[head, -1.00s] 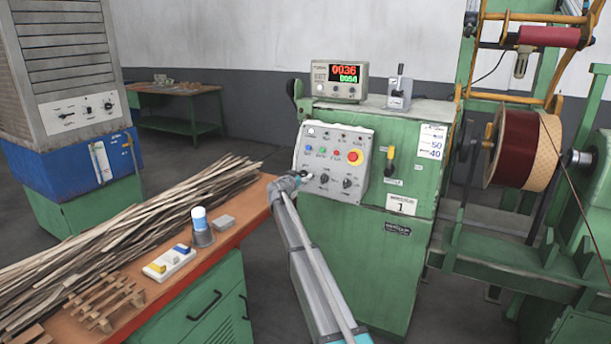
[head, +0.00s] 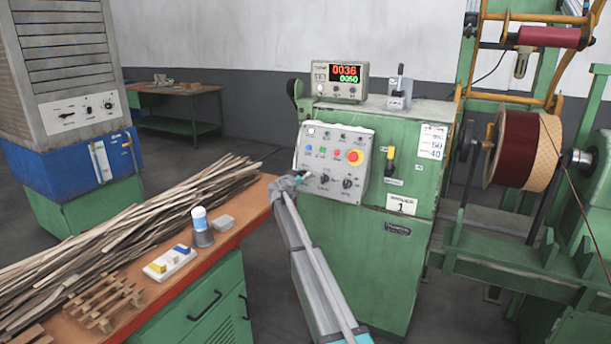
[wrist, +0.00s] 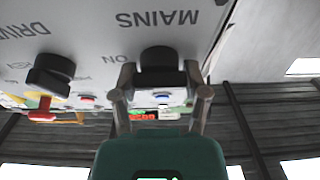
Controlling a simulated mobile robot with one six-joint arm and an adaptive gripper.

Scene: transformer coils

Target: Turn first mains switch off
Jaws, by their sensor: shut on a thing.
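The mains switch is a black rotary knob (wrist: 158,66) under an upside-down "MAINS" label in the wrist view, with "ON" printed beside it. My gripper (wrist: 160,82) has one finger on each side of this knob and is shut on it. I cannot tell which way the knob points. In the head view my gripper (head: 299,177) is at the lower left of the grey control panel (head: 365,137) and covers the mains switch. Two other black knobs, one nearer (head: 324,179) and one farther (head: 347,184), sit to its right.
The panel also carries a red emergency stop (head: 355,157) on yellow and small coloured buttons. A counter display (head: 345,73) showing lit digits stands on the green cabinet (head: 397,235). The orange-topped workbench (head: 222,240) with wood strips is close left of my arm.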

